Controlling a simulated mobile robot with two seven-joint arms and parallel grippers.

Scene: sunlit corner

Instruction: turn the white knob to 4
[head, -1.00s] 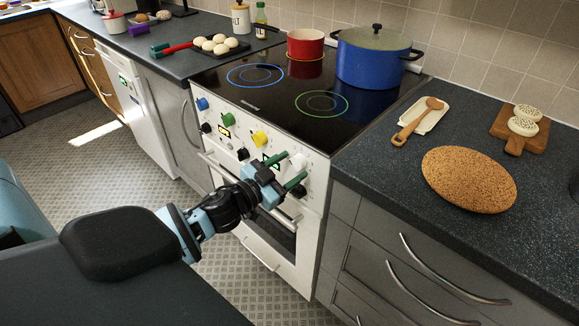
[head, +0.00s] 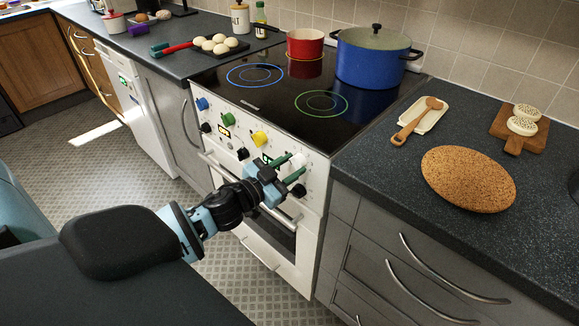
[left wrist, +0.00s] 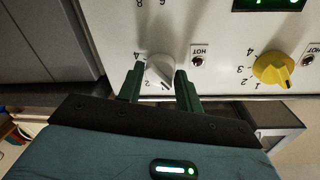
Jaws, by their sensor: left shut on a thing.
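The white knob (head: 299,159) is at the right end of the stove's front panel, partly hidden by my fingers in the head view. In the left wrist view the white knob (left wrist: 160,70) sits between the two green fingers, with the printed numbers 2 and 4 beside it. I cannot clearly read where its pointer stands. My left gripper (head: 293,168) is shut on the knob, one finger on each side; it also shows in the left wrist view (left wrist: 158,78). My right gripper is not in view.
The yellow knob (head: 260,138) is left of the white one, with green and blue knobs farther left. The oven handle (head: 222,172) runs below the panel. A blue pot (head: 372,62) and red pan (head: 306,44) stand on the hob. A cork mat (head: 468,180) lies on the right counter.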

